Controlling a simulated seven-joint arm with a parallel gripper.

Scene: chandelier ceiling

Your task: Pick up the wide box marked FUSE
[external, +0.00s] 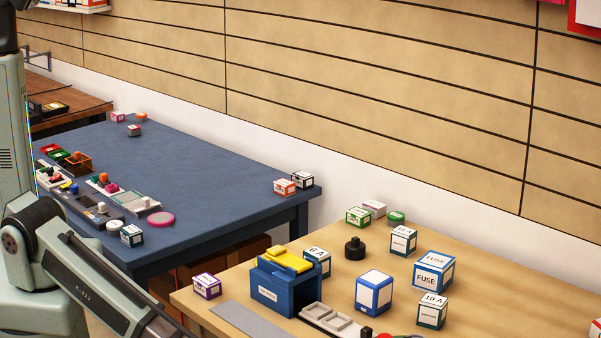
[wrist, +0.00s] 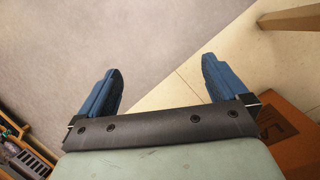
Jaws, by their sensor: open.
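The wide box marked FUSE (external: 433,271) is white with blue edges and stands on the light wooden table, right of centre in the external view. A white and blue box (external: 374,293) stands to its left, and a box marked 10 A (external: 432,311) stands close in front of it. My gripper (wrist: 162,88) shows in the wrist view with two blue fingers wide apart and nothing between them. It points at the floor, and the FUSE box is not in that view. In the external view my arm is at the lower left, away from the box, with the gripper out of frame.
A blue bin with a yellow top (external: 287,285), a box marked 6 A (external: 318,262), a black knob (external: 355,248) and another small box (external: 403,240) stand on the same table. A blue table (external: 200,165) with small items is at left.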

